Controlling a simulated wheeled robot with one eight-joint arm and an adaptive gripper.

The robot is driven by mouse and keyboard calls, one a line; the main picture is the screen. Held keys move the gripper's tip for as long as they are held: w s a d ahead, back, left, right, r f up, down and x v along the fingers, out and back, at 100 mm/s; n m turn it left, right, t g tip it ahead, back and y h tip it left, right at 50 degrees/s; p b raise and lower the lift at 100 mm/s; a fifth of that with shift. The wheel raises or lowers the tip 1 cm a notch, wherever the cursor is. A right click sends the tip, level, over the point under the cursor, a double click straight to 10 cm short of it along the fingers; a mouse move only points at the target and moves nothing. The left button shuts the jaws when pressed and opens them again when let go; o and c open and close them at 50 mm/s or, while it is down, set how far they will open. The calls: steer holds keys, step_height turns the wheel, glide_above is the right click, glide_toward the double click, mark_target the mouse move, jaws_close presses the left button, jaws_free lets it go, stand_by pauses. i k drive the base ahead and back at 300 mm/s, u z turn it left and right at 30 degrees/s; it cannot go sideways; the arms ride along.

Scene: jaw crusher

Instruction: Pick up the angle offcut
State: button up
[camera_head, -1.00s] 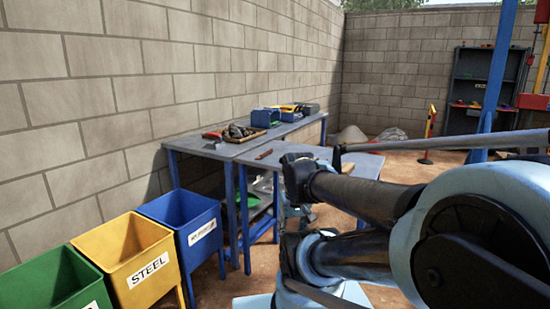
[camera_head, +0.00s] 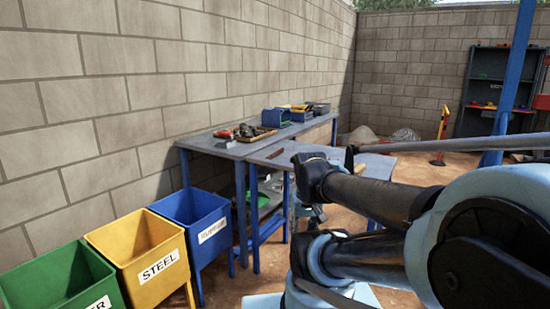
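I cannot make out the angle offcut for certain. A small brown bar-like piece (camera_head: 275,153) lies on the near grey-topped table (camera_head: 296,150), too small to identify. A small reddish and grey piece (camera_head: 223,135) lies on the bench (camera_head: 205,143) along the wall, also unclear. My arm fills the right side of the view, in front of part of the near table. My gripper cannot be made out in this view.
Blue (camera_head: 188,207), yellow (camera_head: 122,238) and green (camera_head: 45,270) bins stand at the lower left; the yellow one reads STEEL. A tray of dark pieces (camera_head: 245,133) and blue boxes (camera_head: 276,117) sit on the wall bench. A dark shelf (camera_head: 487,85) stands far right.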

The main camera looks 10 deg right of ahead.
mark_target(276, 154)
steer(key=u, duration=1.9)
steer(key=k, duration=1.2)
steer(key=z, duration=1.5)
steer(key=i, duration=1)
steer(key=u, duration=0.1)
